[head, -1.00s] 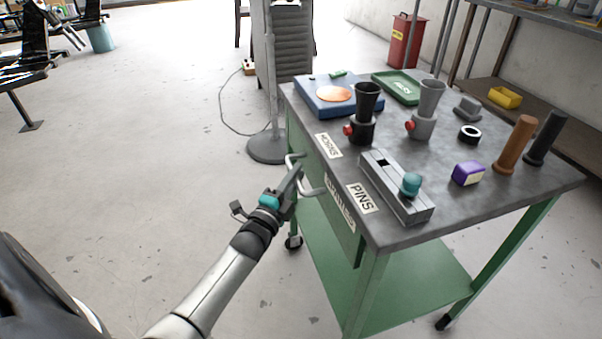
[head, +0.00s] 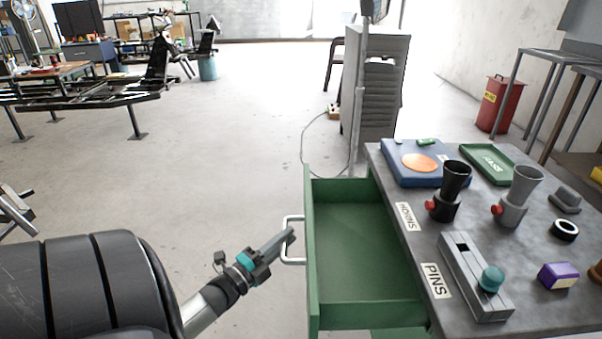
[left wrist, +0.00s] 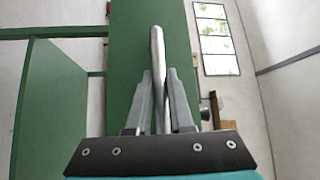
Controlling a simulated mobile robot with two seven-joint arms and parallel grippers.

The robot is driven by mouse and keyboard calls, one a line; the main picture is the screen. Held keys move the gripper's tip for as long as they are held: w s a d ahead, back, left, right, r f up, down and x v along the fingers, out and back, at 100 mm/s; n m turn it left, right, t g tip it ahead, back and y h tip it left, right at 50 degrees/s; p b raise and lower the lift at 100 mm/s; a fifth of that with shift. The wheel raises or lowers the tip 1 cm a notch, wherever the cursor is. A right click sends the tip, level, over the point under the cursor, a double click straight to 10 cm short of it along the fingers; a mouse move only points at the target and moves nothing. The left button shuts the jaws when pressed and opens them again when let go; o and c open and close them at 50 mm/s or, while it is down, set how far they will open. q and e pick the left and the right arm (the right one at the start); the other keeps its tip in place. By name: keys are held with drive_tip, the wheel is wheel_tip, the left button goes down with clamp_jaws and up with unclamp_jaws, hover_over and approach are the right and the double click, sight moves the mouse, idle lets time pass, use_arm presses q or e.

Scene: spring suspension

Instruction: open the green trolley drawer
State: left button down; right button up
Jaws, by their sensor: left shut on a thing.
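The green trolley drawer (head: 357,250) is pulled well out on the left side of the trolley, and its inside looks empty. Its silver bar handle (head: 289,240) is on the drawer's left face. My left gripper (head: 288,237) is shut on the handle. In the left wrist view the two grey fingers (left wrist: 160,100) close on either side of the handle bar (left wrist: 156,50), with the green drawer front behind. My right gripper is not in view.
The grey trolley top (head: 480,232) carries a blue box (head: 399,172), a green tray (head: 487,163), two horns and a slotted grey block (head: 474,279). A grey cabinet (head: 376,85) stands behind. The floor to the left is largely clear.

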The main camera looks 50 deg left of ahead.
use_arm(q)
drive_tip(key=shift+s+a, duration=0.1)
drive_tip(key=shift+s, duration=0.05)
drive_tip(key=c, duration=0.8)
unclamp_jaws()
drive_tip(key=shift+s, duration=0.2)
drive_tip(key=s+d+f+p, duration=0.1)
drive_tip(key=s+f+p, duration=0.1)
drive_tip(key=s, duration=1.2)
drive_tip(key=shift+s+d, duration=0.2)
drive_tip(key=shift+s, duration=0.1)
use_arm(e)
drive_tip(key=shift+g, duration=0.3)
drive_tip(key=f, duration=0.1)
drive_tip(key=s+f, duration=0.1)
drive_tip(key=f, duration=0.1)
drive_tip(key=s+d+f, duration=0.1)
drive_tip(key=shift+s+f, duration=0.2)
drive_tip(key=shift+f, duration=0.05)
